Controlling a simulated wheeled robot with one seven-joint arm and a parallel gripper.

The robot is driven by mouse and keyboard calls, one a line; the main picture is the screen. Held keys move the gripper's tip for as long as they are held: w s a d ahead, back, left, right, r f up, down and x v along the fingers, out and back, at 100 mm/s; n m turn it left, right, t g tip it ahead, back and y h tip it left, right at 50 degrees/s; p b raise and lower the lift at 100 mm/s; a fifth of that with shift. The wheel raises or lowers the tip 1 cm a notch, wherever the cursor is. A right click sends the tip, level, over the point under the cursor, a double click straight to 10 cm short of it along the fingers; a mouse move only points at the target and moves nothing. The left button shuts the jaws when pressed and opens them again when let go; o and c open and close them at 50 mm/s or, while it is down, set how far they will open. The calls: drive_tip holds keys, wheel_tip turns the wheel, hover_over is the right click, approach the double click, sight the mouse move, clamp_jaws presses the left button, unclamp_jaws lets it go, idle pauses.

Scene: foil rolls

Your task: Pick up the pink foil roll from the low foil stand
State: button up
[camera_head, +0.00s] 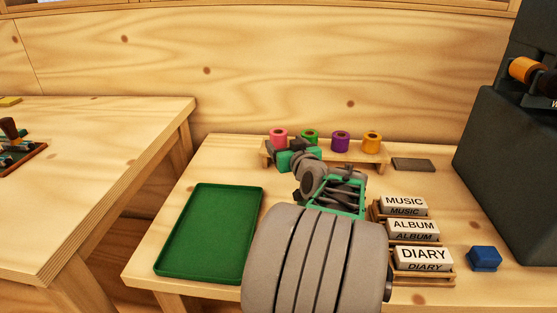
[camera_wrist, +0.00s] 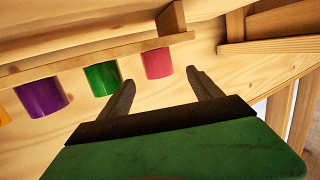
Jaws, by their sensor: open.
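The pink foil roll (camera_head: 279,136) stands upright at the left end of the low wooden foil stand (camera_head: 350,158) at the back of the table. Green (camera_head: 310,135), purple (camera_head: 341,140) and orange (camera_head: 372,141) rolls stand to its right. My gripper (camera_head: 284,160) is just in front of the pink roll, its fingers hard to make out there. In the wrist view, where the stand appears upside down, my gripper (camera_wrist: 162,79) is open and empty. The pink roll (camera_wrist: 157,64) shows just beyond the gap between the fingertips, with the green roll (camera_wrist: 101,79) beyond the left finger.
A green tray (camera_head: 166,236) lies at the table's left. Labelled blocks, MUSIC (camera_head: 404,202), ALBUM (camera_head: 413,226) and DIARY (camera_head: 423,254), sit in wooden holders at right. A blue block (camera_head: 485,259) and a dark machine (camera_head: 505,150) are farther right. A grey flat piece (camera_head: 413,165) lies beside the stand.

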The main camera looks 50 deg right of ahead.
sight(281, 140)
drive_tip(key=x, duration=0.5)
drive_tip(key=b+x, duration=0.1)
drive_tip(key=x, duration=0.1)
drive_tip(key=shift+w+d+f, duration=0.15)
drive_tip(key=shift+d+f, duration=0.1)
drive_tip(key=shift+f, duration=0.2)
drive_tip(key=shift+r, duration=0.1)
drive_tip(key=c, duration=1.6)
